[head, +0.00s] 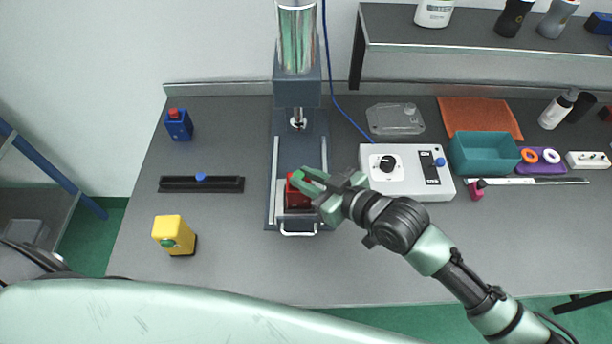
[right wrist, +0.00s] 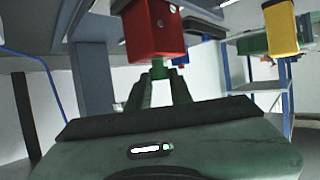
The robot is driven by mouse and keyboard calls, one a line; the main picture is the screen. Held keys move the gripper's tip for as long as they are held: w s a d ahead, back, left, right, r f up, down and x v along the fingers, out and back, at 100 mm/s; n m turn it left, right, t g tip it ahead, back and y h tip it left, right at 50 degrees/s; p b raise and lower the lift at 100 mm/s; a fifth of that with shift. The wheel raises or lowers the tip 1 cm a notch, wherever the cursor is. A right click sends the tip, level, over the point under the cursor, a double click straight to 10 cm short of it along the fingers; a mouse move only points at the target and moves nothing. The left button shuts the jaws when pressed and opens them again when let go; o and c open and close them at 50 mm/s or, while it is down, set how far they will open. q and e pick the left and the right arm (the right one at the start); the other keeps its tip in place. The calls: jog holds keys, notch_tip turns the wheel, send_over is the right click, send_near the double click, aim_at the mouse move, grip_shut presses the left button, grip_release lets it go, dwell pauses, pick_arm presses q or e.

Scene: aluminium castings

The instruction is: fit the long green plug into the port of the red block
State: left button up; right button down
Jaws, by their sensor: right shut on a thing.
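The red block (head: 299,198) sits in the holder at the foot of the press, partly hidden by my right gripper. In the right wrist view the red block (right wrist: 154,32) is large and close. My right gripper (head: 304,179) is shut on the green plug (right wrist: 158,69), at the red block's edge. Only a short piece of the plug shows between the fingertips and the block; I cannot tell whether it is in the port. My left gripper is not in view; a pale green link of mine crosses the bottom of the head view.
A yellow block (head: 173,232) with a green round part stands front left, and a blue block (head: 179,125) behind it. A black rail (head: 201,184) lies between. The press column (head: 297,90) rises above the red block. A control box (head: 406,172) stands at right.

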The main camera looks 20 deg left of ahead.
jog(key=c, duration=1.2)
grip_release()
jog(key=shift+b+v, duration=0.9)
jog(key=shift+v, duration=3)
